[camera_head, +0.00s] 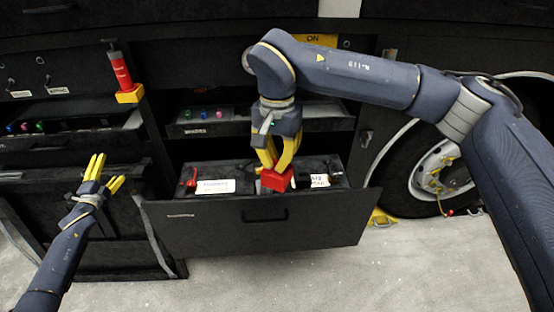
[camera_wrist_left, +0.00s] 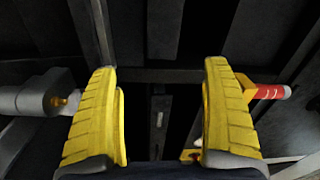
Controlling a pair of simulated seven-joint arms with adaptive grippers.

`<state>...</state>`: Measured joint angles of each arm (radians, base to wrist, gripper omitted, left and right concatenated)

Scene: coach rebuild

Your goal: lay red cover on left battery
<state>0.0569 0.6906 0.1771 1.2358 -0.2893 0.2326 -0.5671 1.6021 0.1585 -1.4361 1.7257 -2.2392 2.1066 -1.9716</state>
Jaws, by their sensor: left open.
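My right gripper (camera_head: 277,164) reaches down over the open drawer (camera_head: 330,222) with its yellow fingers closed about the red cover (camera_head: 277,180). The cover sits between the two white labels, and whether it touches anything below is hidden. The left battery (camera_head: 225,174) lies in the drawer to the left of the cover, with a white label and a red part at its left end. Another battery (camera_head: 335,170) with a white label lies to the right. My left gripper (camera_head: 107,170) is open and empty, left of the drawer; its spread fingers also show in the left wrist view (camera_wrist_left: 160,112).
A red cylinder (camera_head: 121,72) stands in a yellow holder (camera_head: 130,95) above my left gripper; it also shows in the left wrist view (camera_wrist_left: 272,91). A shallower drawer (camera_head: 205,128) with small coloured parts is above the battery drawer. A wheel (camera_head: 425,170) stands at right.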

